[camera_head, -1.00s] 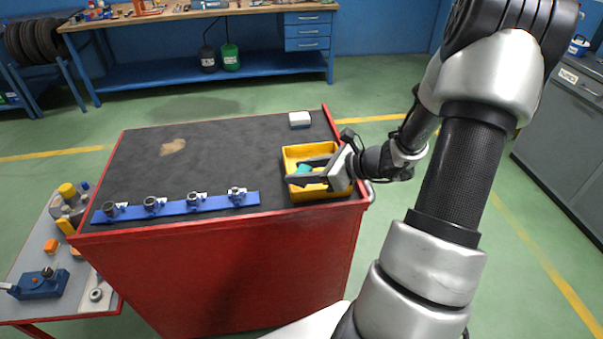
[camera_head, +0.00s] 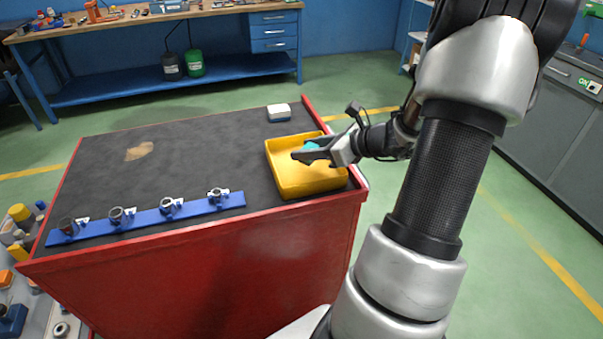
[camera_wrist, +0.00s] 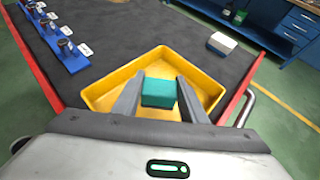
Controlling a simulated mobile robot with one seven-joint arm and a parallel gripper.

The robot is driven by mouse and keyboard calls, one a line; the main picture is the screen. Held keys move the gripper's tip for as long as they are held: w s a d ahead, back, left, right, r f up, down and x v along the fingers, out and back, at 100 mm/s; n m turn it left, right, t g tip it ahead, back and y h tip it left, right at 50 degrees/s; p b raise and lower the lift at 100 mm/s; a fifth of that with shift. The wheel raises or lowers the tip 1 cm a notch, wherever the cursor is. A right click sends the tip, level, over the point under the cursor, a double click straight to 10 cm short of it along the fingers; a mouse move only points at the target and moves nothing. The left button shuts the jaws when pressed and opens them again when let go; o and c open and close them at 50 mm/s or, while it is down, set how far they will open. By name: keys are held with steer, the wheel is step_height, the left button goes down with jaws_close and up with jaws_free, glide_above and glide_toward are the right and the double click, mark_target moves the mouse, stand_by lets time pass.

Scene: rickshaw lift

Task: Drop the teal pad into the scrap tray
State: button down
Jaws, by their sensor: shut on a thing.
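The teal pad (camera_wrist: 159,93) is a small block held between the two fingers of my gripper (camera_wrist: 160,98) in the wrist view. In the head view my gripper (camera_head: 312,152) is over the yellow scrap tray (camera_head: 312,186), and only a bit of the teal pad (camera_head: 311,145) shows past the fingers. The tray also shows in the wrist view (camera_wrist: 101,90), with its floor and walls around the pad. The pad appears to be above the tray floor, but the exact height is hard to tell.
The tray stands at the right end of a dark-topped red cart (camera_head: 200,165). A blue rail (camera_head: 150,217) with several metal clamps lies along the near edge. A white-topped block (camera_head: 279,112) sits behind the tray.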

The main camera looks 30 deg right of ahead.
steer(key=shift+f, duration=0.45)
steer(key=c, duration=1)
jaws_free()
steer(key=p+v, duration=0.2)
steer(key=v, duration=1.5)
steer(key=shift+s+r, duration=0.1)
steer(key=shift+s, duration=0.1)
